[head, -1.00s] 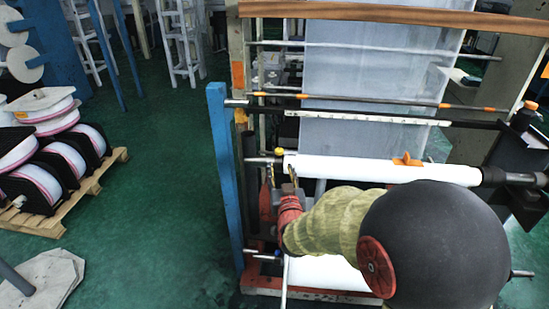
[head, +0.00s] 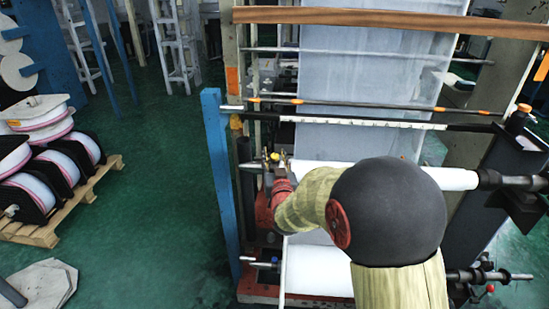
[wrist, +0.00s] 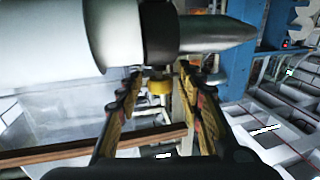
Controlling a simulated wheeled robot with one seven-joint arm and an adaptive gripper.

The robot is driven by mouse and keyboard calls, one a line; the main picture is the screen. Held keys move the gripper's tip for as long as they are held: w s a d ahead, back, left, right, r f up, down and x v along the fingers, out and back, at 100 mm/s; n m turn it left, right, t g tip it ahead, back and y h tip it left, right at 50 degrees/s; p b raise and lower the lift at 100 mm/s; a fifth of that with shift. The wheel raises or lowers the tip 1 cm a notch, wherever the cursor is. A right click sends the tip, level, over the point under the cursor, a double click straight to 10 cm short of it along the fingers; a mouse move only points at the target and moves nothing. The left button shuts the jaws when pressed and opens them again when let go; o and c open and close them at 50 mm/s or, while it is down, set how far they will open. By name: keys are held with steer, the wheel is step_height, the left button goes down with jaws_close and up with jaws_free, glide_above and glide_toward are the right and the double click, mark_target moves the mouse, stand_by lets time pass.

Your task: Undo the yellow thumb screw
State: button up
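The yellow thumb screw (wrist: 158,87) sticks out of a black collar (wrist: 158,32) at the end of the white roll (wrist: 60,38) in the wrist view. In the head view the screw (head: 275,156) is a small yellow dot at the roll's left end. My gripper (wrist: 159,80) is open, one finger on each side of the screw. The fingers look apart from it, with nothing held. In the head view my gripper (head: 276,161) is small, and the arm covers part of the roll (head: 450,178). The collar is mostly hidden there.
A blue post (head: 222,185) stands just left of the roll's end. A grey tapered shaft end (wrist: 220,36) projects beyond the collar. A lower white roll (head: 318,270) lies beneath. A pallet (head: 45,236) with reels is at far left, with clear green floor between.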

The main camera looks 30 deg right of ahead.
steer(key=shift+c, duration=0.4)
jaws_close()
steer(key=shift+f+n+y+b, duration=0.1)
steer(key=shift+n+y+b, duration=0.4)
steer(key=shift+y+b, duration=0.1)
steer(key=n+y+b, duration=0.1)
steer(key=y, duration=0.1)
steer(key=shift+d+n+t+y, duration=0.15)
steer(key=shift+n+t+y, duration=0.25)
steer(key=n+y, duration=0.2)
steer(key=y, duration=0.1)
steer(key=shift+p, duration=0.4)
steer(key=n+y+p, duration=0.2)
steer(key=y, duration=0.1)
steer(key=shift+r+n, duration=0.2)
steer(key=shift+n, duration=0.1)
steer(key=n+g+y+p, duration=0.1)
steer(key=n+y+p, duration=0.1)
steer(key=n+g+y+p, duration=0.1)
steer(key=y+p, duration=0.1)
steer(key=y, duration=0.1)
steer(key=shift+n+g, duration=0.4)
steer(key=shift+f+y+p, duration=0.1)
steer(key=shift+y+p, duration=0.25)
steer(key=shift+y, duration=0.05)
